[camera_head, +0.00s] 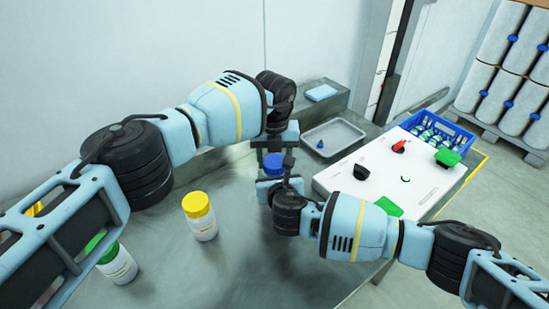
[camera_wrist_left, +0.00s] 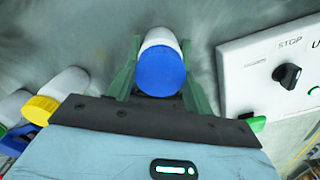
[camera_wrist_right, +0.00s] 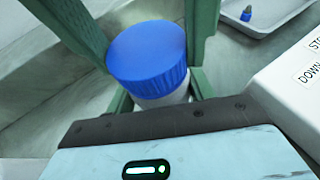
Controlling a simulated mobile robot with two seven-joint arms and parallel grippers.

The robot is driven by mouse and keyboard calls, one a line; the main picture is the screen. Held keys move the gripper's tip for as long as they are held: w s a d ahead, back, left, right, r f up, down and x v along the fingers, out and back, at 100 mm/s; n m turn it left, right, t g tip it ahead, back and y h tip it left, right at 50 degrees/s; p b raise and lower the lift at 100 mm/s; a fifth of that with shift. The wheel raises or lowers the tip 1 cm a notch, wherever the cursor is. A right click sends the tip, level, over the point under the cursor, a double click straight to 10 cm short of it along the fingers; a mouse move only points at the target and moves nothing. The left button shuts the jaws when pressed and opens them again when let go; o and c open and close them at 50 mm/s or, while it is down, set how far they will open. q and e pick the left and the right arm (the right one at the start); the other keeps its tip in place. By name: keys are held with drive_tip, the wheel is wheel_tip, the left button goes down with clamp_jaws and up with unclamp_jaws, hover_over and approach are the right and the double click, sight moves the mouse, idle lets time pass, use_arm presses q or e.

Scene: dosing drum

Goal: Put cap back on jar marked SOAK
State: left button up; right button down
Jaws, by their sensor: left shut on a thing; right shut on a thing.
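A white jar with a blue cap (camera_head: 273,165) stands between my two grippers; the right wrist view shows the white jar body (camera_wrist_right: 163,101) just below the blue cap (camera_wrist_right: 148,55). The cap sits level on the jar's top, with no clear gap. My left gripper (camera_head: 273,152) comes from the far side, its green fingers at either side of the cap; the left wrist view also shows the cap (camera_wrist_left: 162,72). My right gripper (camera_wrist_right: 160,98) is on the near side, its fingers low around the jar body. The jar's marking is hidden.
A yellow-capped jar (camera_head: 199,217) and a green-capped jar (camera_head: 115,262) stand to the left. A grey tray (camera_head: 350,127) holds a small blue item (camera_head: 320,144). A white control panel (camera_head: 335,182) and a blue crate (camera_head: 458,138) are at right. A blue cloth (camera_head: 321,93) lies behind.

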use_arm(q)
drive_tip(key=m, duration=0.4)
drive_tip(key=shift+m, duration=0.4)
drive_tip(key=m, duration=0.3)
drive_tip(key=o, duration=1.1)
drive_tip(key=shift+r, duration=2.25)
drive_tip(key=shift+c, duration=0.4)
